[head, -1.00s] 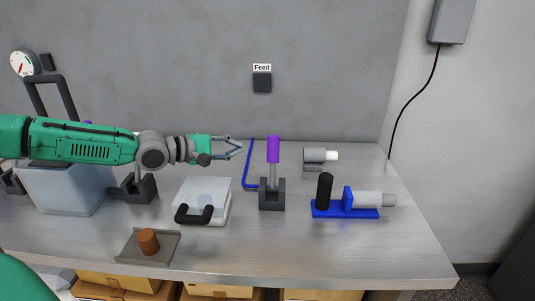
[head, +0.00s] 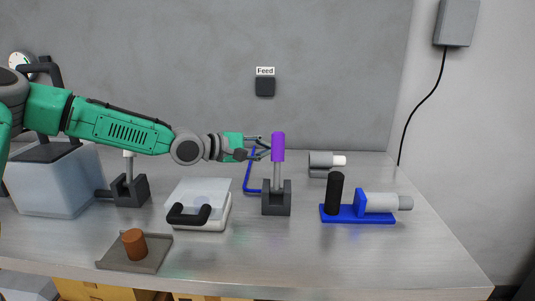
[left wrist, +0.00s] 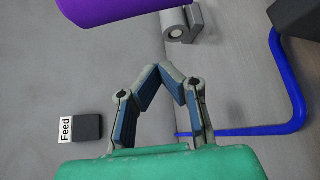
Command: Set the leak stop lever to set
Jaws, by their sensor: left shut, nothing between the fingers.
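A lever with a purple handle (head: 278,147) stands upright in a dark grey bracket (head: 276,204) on the metal bench. No label on it can be read, so I cannot tell whether it is the leak stop lever. My left gripper (head: 266,149) is just left of the purple handle, with its fingers closed and empty. In the left wrist view the fingertips (left wrist: 158,70) meet, and the purple handle (left wrist: 110,8) crosses the top edge, apart from them. Contact cannot be made out in the head view. My right gripper is not in view.
A blue tube (head: 248,172) runs behind the lever. A white box with a black handle (head: 188,215) stands left of it. A blue base with a black post (head: 334,194) stands to the right. A Feed switch (head: 265,87) is on the wall.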

